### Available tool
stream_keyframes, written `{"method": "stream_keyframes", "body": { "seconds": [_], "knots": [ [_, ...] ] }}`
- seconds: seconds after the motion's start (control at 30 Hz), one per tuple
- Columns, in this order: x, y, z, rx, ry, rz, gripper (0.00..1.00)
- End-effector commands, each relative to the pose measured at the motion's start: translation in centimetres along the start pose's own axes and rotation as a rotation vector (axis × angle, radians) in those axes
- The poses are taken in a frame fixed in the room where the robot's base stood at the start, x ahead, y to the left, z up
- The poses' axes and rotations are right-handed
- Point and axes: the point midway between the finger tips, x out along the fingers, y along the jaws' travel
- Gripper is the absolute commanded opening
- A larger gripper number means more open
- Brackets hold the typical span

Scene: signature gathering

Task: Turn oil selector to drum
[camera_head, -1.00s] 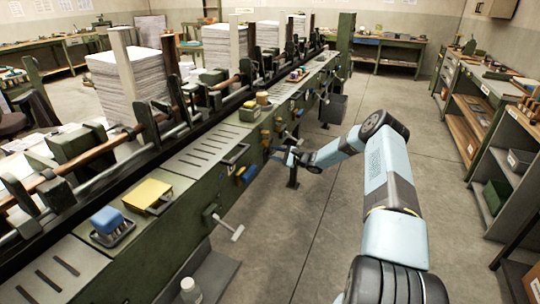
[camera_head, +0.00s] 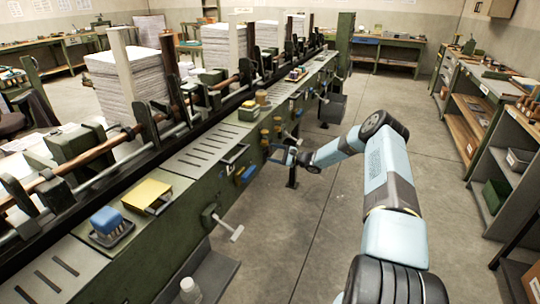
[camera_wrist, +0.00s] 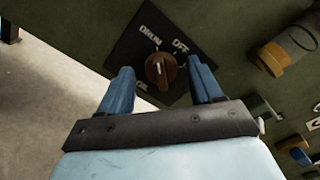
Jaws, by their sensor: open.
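The oil selector is a round brown knob (camera_wrist: 160,70) with a short white mark, on a dark square plate (camera_wrist: 138,48) fixed to the green machine side. In the wrist view the plate reads DRUM at upper left and OFF at upper right; a third label at lower left is hard to read. In the head view my gripper (camera_head: 282,154) is at the machine's side, and the knob cannot be made out.
A yellow-brown cylindrical fitting (camera_wrist: 284,52) juts out right of the plate, with a blue-ended fitting (camera_wrist: 296,152) lower right. In the head view a T-shaped crank handle (camera_head: 228,228) sticks out nearer on the machine side. The floor (camera_head: 300,240) beside the machine is open.

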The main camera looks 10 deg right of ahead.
Motion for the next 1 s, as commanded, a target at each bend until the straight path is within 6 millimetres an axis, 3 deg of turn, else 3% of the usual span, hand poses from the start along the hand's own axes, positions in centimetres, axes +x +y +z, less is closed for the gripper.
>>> {"method": "stream_keyframes", "body": {
  "seconds": [0.23,0.37,0.8,1.0],
  "knots": [
    [-0.3,-0.1,0.0,0.0,0.001,-0.001,0.65],
    [-1.6,-0.1,-0.1,0.0,0.003,-0.001,0.65],
    [-9.9,-0.1,-0.2,0.001,0.002,-0.001,0.65],
    [-12.6,0.0,-0.2,0.002,0.002,-0.001,0.65]
  ]
}}
